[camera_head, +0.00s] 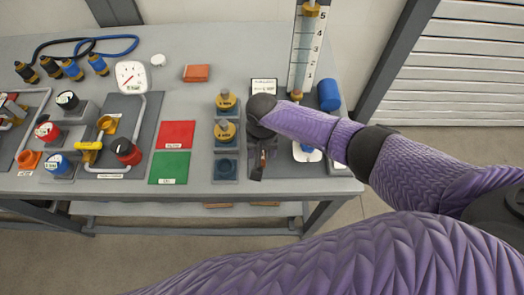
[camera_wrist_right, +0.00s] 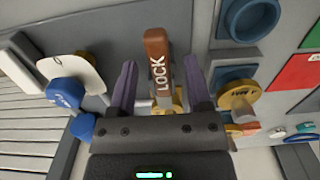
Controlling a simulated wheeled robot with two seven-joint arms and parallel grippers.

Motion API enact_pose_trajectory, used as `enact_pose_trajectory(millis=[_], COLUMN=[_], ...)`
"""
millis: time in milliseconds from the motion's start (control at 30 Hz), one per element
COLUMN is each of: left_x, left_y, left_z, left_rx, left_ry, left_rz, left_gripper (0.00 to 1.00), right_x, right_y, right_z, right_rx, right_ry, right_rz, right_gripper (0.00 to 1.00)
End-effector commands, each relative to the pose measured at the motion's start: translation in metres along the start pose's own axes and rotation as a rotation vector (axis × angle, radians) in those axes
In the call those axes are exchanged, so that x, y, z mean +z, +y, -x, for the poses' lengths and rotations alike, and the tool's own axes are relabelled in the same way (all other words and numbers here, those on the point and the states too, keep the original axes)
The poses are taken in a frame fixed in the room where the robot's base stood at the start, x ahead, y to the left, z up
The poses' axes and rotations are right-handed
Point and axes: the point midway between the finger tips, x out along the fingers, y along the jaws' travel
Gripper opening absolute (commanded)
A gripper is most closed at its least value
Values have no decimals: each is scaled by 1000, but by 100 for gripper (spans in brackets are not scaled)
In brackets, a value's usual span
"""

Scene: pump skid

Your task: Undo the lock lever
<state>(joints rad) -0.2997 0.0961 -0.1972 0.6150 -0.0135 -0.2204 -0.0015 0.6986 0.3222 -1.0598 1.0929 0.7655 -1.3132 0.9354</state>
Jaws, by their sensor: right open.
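The lock lever is a brown bar with white LOCK lettering. It stands between the two purple fingers of my right gripper in the right wrist view (camera_wrist_right: 157,62). My right gripper (camera_wrist_right: 160,72) is open, with a finger on each side of the lever and a visible gap on both sides. In the head view, my right gripper (camera_head: 259,160) points down at the bench's front right, and the wrist hides most of the lever. My left gripper is in neither view.
Left of my right gripper are blue sockets, two with yellow knobs (camera_head: 225,130). Red (camera_head: 176,134) and green (camera_head: 169,167) mats lie further left. A graduated column (camera_head: 305,50) and a blue cylinder (camera_head: 328,95) stand at the right. The bench (camera_head: 200,193) ends close in front.

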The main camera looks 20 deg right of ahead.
Motion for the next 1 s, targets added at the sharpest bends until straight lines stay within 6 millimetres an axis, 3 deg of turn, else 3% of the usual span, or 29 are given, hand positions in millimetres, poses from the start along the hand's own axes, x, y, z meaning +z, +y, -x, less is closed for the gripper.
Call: enact_pose_trajectory(millis=[167,400,467,1000], left_x=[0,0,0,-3], left_y=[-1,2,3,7], left_z=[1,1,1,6], left_rx=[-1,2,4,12], left_ry=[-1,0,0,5], left_rz=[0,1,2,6], left_gripper=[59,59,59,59], right_x=[0,0,0,0], right_y=[0,0,0,3], right_z=[1,1,1,2], right_rx=[0,0,0,1], right_ry=[0,0,0,-1], right_rz=[0,0,0,96], right_gripper=[61,10,0,0])
